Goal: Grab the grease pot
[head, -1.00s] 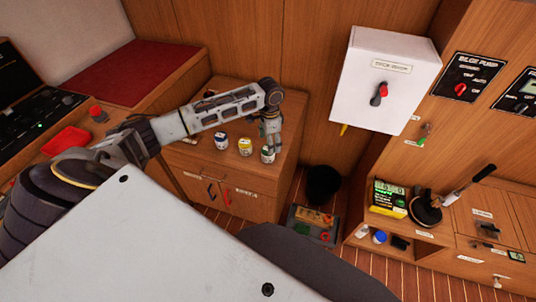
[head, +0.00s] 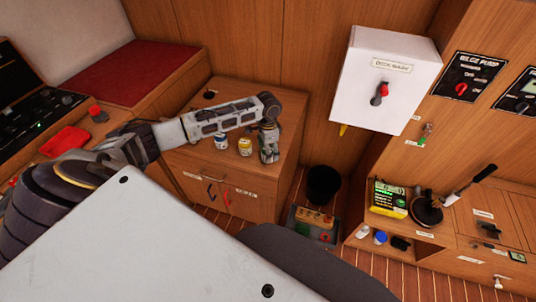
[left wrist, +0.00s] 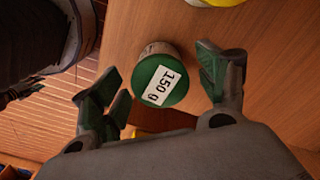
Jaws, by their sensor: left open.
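A small round pot with a green lid (left wrist: 163,84) marked "150 g" stands on the wooden cabinet top in the left wrist view. Its side label cannot be read. My left gripper (left wrist: 158,74) is open, with its green fingers on either side of the pot and a gap to each. In the head view the left gripper (head: 269,145) points down over this pot and hides most of it. A yellow pot (head: 245,146) and a blue-and-white pot (head: 221,141) stand to its left. My right gripper is not in view.
The cabinet top (head: 285,117) ends close to the right of the pots. A black bin (head: 323,184) and a tray of items (head: 313,222) stand on the floor beyond that edge. A white switch box (head: 385,80) hangs on the wall.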

